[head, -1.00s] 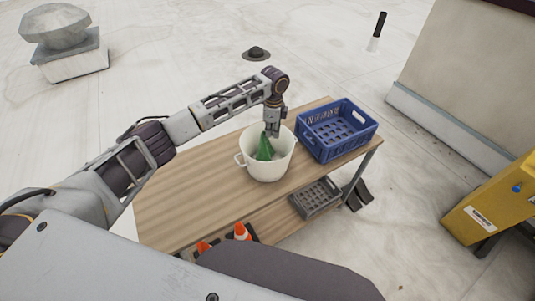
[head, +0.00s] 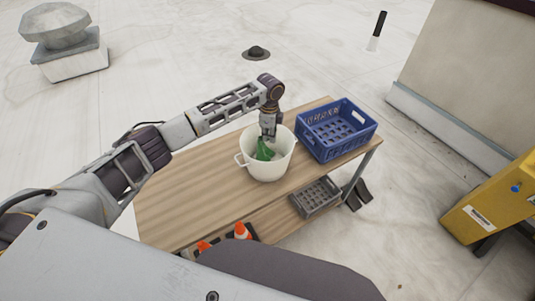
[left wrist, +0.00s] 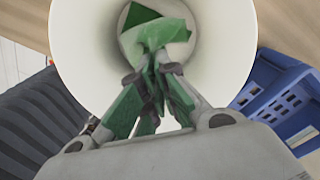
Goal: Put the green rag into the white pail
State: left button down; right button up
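The white pail (head: 276,165) stands upright on the wooden table, with a handle on its left side. My left gripper (head: 267,138) points down at the pail's mouth. It is shut on the green rag (head: 264,150), which hangs inside the pail. In the left wrist view the fingers (left wrist: 153,70) pinch the rag (left wrist: 160,34), with folds showing around the fingers and spread toward the pail's floor. The pail's pale wall (left wrist: 82,42) surrounds the rag there. Whether the rag touches the floor I cannot tell. My right gripper is out of view.
A blue crate (head: 322,153) stands right of the pail on the table (head: 185,195). The tabletop left of the pail is bare. Something yellow (head: 498,212) stands at the right.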

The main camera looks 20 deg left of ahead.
pick_arm(q)
jog(key=shift+s+a+f, duration=0.3)
jog(key=shift+a+f, duration=0.05)
jog(key=shift+f, duration=0.2)
jog(key=c, duration=2.1)
grip_release()
jog(key=o, duration=0.5)
jog(key=shift+c, duration=0.2)
jog(key=shift+o, duration=0.4)
jog(key=o, duration=0.5)
jog(key=o, duration=0.7)
jog(key=shift+o, duration=0.2)
jog(key=shift+r, duration=0.1)
